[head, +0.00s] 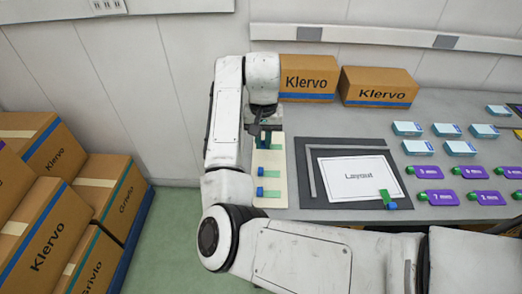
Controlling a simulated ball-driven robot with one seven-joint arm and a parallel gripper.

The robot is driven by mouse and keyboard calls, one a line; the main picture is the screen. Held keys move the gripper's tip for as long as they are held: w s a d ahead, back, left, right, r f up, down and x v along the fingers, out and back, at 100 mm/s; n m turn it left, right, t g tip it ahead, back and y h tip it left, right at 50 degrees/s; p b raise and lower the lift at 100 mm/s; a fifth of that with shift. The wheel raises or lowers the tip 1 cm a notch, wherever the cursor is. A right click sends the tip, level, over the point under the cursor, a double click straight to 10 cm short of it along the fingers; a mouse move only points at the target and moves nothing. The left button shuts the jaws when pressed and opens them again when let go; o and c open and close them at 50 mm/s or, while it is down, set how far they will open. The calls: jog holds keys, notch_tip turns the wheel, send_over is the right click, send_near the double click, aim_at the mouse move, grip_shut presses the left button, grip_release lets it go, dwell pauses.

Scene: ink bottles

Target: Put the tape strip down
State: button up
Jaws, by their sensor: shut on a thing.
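My gripper (263,133) is at the far end of my arm, over the back part of a cream board (279,155) on the grey table. It is shut on a small blue and green tape strip (266,143), partly hidden by the fingers. I cannot tell whether the strip touches the board. Two more green strips with blue ends, a middle one (273,173) and a front one (272,194), lie on the board. Another green and blue strip (384,197) lies at the lower right of a white sheet marked "Layout" (350,170).
The sheet lies on a dark mat (301,175) with a grey L-shaped ruler (313,170). Purple labels (436,198) and light blue boxes (417,147) fill the right side. Two Klervo cartons (380,87) stand behind. More cartons (100,185) are stacked at left.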

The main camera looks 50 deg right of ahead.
aim_at(261, 157)
jog(key=shift+w+f, duration=0.15)
jog(key=shift+w, duration=0.05)
jog(key=shift+w+d+f, duration=0.1)
jog(key=shift+w+f, duration=0.1)
jog(key=shift+f, duration=1.6)
jog(key=shift+f, duration=0.3)
jog(key=o, duration=0.7)
notch_tip(261, 157, up, 13)
jog(key=shift+f+p, duration=0.15)
jog(key=shift+p, duration=0.5)
